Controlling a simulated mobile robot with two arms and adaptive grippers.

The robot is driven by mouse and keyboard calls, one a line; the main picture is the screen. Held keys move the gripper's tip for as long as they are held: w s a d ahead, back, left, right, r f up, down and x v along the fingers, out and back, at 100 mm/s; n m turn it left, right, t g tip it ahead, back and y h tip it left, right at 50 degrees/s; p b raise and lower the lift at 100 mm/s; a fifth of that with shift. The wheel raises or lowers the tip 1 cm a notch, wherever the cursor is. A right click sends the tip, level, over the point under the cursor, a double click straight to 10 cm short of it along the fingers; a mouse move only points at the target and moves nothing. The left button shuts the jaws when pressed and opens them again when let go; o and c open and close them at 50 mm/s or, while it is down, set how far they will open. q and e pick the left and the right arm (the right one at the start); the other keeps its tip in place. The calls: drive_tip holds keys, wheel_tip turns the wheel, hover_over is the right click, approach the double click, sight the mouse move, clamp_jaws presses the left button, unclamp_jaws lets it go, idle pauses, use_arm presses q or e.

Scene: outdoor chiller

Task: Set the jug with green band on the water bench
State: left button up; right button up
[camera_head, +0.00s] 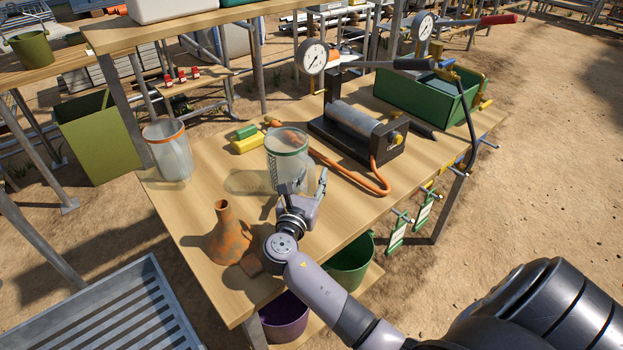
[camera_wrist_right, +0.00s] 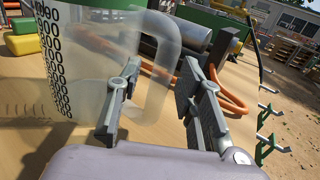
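The jug with green band (camera_head: 287,165) stands upright on a wooden bench (camera_head: 205,255). It is clear, and the right wrist view shows black measuring marks and a looped handle on the jug (camera_wrist_right: 85,75). My right gripper (camera_head: 311,183) is on the near side of the jug, at its handle. In the right wrist view its fingers (camera_wrist_right: 160,80) are spread, with the handle between or just beyond them; I cannot tell whether they touch it. My left gripper is not in view. No label shows which bench is the water bench.
A jug with an orange band (camera_head: 168,152) and a rusty flask (camera_head: 230,235) share the bench. A pump (camera_head: 357,135) with an orange hose, gauges and a green crate (camera_head: 418,98) fill its far right. Another wooden table (camera_head: 140,32) stands behind; a slatted grey tray (camera_head: 110,310) is front left.

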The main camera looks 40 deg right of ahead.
drive_tip(key=shift+r, duration=0.1)
drive_tip(key=b+v, duration=0.1)
drive_tip(key=v, duration=1.1)
drive_tip(key=shift+s, duration=0.1)
